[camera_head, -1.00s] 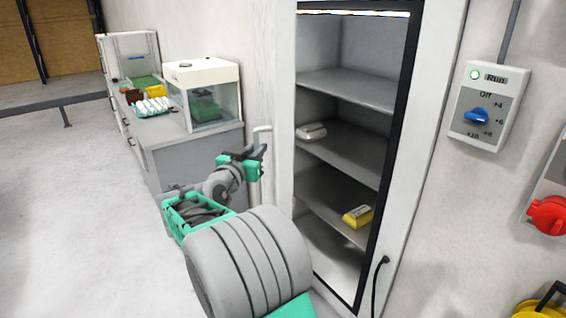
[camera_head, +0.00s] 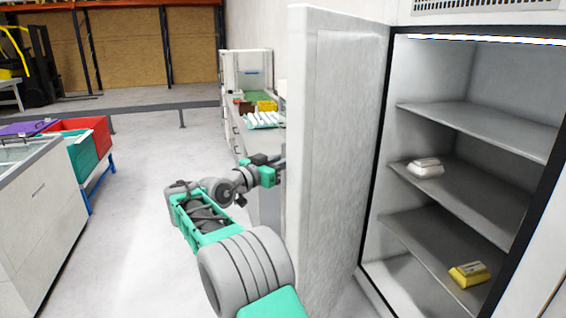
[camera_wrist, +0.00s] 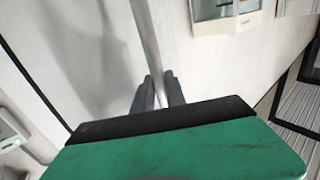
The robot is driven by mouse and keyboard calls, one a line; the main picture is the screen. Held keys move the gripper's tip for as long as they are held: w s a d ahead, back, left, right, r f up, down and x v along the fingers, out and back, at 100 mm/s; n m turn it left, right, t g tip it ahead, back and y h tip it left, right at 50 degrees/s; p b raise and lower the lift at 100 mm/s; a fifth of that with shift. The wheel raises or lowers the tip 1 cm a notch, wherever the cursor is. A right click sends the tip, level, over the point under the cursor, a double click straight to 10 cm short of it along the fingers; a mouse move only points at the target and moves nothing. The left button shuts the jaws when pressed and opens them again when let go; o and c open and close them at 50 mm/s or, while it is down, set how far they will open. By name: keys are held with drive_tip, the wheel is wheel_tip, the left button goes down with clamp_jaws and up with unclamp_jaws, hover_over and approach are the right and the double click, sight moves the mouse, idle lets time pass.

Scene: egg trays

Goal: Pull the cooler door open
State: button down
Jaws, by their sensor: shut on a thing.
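The cooler (camera_head: 470,150) stands on the right with its interior and shelves in view. Its white door (camera_head: 340,150) stands open, swung out on the left side of the opening, with its inner face towards me. My gripper (camera_head: 282,170) is at the outer side of the door, its fingertips partly hidden by the door edge. In the wrist view the two fingers (camera_wrist: 160,90) are shut on the door's pale handle bar (camera_wrist: 146,35), in front of the door's white outer face (camera_wrist: 85,50).
A pale egg carton (camera_head: 425,167) and a yellow one (camera_head: 469,274) lie on the shelves. Behind the door a counter holds a white egg tray (camera_head: 264,120). A white chest (camera_head: 40,215) and coloured bins (camera_head: 88,140) stand left. The floor between is clear.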

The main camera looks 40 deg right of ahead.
drive_tip(key=shift+w, duration=0.1)
drive_tip(key=c, duration=1.6)
unclamp_jaws()
drive_tip(key=shift+c, duration=0.2)
drive_tip(key=shift+w, duration=0.1)
drive_tip(key=shift+a, duration=0.1)
drive_tip(key=b+v, duration=0.7)
drive_tip(key=b, duration=0.3)
drive_tip(key=shift+a, duration=0.3)
drive_tip(key=shift+c, duration=0.3)
